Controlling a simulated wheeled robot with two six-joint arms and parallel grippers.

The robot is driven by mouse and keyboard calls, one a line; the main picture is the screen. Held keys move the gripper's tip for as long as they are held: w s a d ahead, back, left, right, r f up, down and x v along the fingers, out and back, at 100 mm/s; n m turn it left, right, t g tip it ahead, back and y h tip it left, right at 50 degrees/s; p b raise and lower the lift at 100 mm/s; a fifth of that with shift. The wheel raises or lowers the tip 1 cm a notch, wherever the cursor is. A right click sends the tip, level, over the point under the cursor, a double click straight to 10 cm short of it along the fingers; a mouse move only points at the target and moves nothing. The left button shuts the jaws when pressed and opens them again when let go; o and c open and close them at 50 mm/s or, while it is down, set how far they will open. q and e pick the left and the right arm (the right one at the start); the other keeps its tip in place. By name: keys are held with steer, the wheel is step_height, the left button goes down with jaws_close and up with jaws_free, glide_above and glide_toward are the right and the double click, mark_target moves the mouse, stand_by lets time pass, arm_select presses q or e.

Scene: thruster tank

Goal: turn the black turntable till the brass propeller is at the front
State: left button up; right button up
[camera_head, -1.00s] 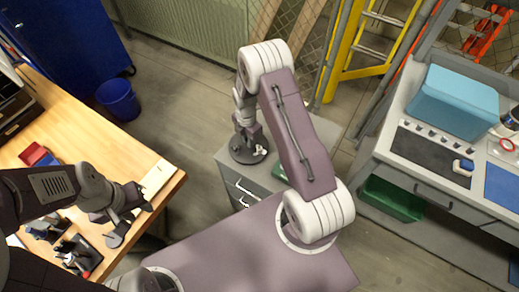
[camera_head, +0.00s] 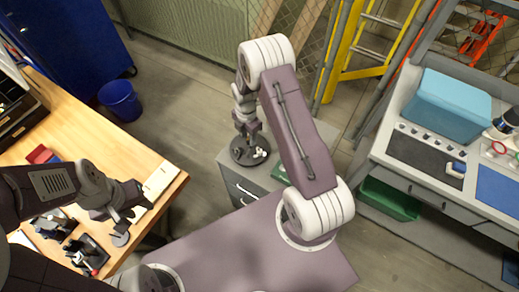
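The black turntable (camera_head: 240,157) is a small dark disc on top of a grey cabinet in the middle of the head view. A small white piece (camera_head: 260,153) shows on its right side. I cannot make out a brass propeller; my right gripper covers part of the disc. My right gripper (camera_head: 247,134) points down over the back of the turntable; whether it touches it or is open is too small to tell. My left gripper (camera_head: 137,208) is over the right edge of the wooden table, away from the turntable; its fingers are unclear.
The grey cabinet (camera_head: 232,178) has a small green object (camera_head: 280,171) to the right of the turntable. The wooden table (camera_head: 110,150) at left holds tools and a red box (camera_head: 42,155). A grey workbench (camera_head: 400,175) with a blue bin (camera_head: 450,105) stands at right.

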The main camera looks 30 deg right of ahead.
mark_target(248, 141)
steer(key=shift+r+p, duration=1.55)
steer(key=shift+r, duration=0.7)
